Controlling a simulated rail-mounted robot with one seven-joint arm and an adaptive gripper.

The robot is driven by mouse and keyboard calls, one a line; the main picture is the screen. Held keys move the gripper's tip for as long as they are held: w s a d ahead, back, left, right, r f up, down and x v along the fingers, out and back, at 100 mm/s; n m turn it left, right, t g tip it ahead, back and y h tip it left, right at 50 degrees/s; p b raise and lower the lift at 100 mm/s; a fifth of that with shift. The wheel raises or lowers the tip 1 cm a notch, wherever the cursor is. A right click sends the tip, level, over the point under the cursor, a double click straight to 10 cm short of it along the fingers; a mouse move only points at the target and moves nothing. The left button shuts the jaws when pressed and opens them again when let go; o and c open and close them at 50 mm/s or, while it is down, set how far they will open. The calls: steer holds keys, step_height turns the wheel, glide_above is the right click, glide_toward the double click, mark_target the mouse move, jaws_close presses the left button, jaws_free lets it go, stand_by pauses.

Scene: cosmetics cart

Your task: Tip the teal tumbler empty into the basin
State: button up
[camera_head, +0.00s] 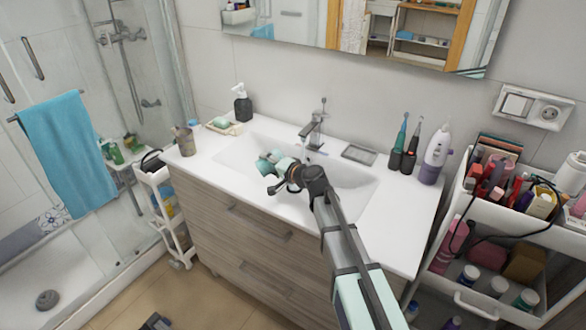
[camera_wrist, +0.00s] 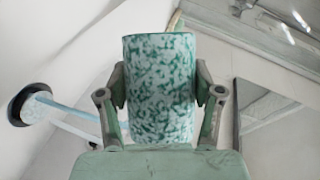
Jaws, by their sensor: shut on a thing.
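The teal tumbler (camera_wrist: 160,85), speckled teal and white, is clasped between the two fingers of my gripper (camera_wrist: 160,100) in the wrist view. In the head view the tumbler (camera_head: 266,166) is over the left part of the white basin (camera_head: 352,180) and looks tilted. My gripper (camera_head: 275,165) comes to it from the right and partly hides it. The tumbler's mouth and anything inside it cannot be made out.
The tap (camera_head: 313,130) stands behind the basin, to the right of my gripper. A soap dispenser (camera_head: 242,104) and a brown cup (camera_head: 185,141) stand at the left. Electric toothbrushes (camera_head: 411,148) and a white-and-purple device (camera_head: 436,156) stand at the right.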

steer(key=shift+w+d+f+m, duration=0.1)
steer(key=shift+f+m, duration=0.05)
steer(key=shift+m, duration=0.15)
steer(key=shift+w+d+r+m+y+b, duration=0.4)
steer(key=shift+d+r+m+y+b, duration=0.15)
steer(key=shift+d+b, duration=0.35)
stand_by(0.5)
steer(key=shift+w+d+r+m+y+b, duration=0.15)
steer(key=shift+r+m+y+b, duration=0.3)
steer(key=shift+m+b, duration=0.6)
stand_by(0.3)
steer(key=shift+b, duration=0.5)
